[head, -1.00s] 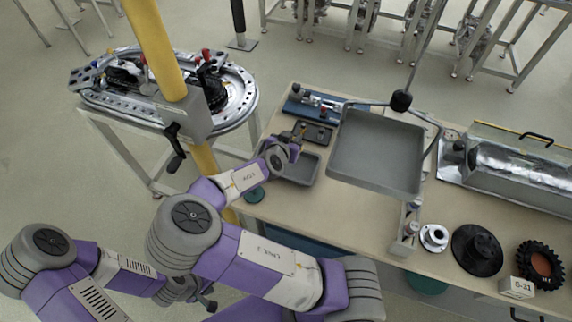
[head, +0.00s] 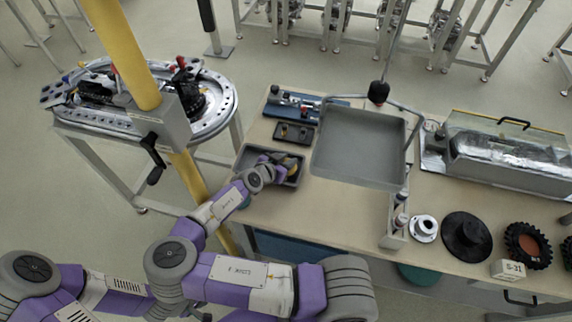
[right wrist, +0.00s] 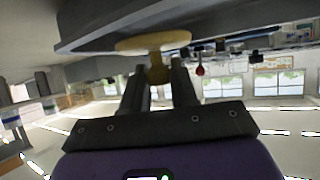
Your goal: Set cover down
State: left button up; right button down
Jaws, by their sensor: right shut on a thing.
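The cover (right wrist: 155,44) is a yellow-brass disc with a short stem in the right wrist view. My right gripper (right wrist: 158,78) is shut on the stem, with one finger on each side. In the head view the right gripper (head: 280,165) is at the small dark grey tray (head: 243,157) on the bench. A bit of the yellow cover (head: 292,171) shows beside the fingers, within the tray's outline. I cannot tell whether it touches the tray floor. My left gripper is not in view.
A black tray (head: 293,133) and a blue fixture (head: 300,105) lie behind. A large grey bin (head: 360,145) stands to the right, with a white flange (head: 424,228) and a black disc (head: 466,237) beyond. The yellow post (head: 130,55) stands left, before the ring track (head: 215,115).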

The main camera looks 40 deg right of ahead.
notch_tip(320, 180, down, 2)
jog(key=shift+f, duration=0.15)
jog(key=c, duration=0.9)
grip_release()
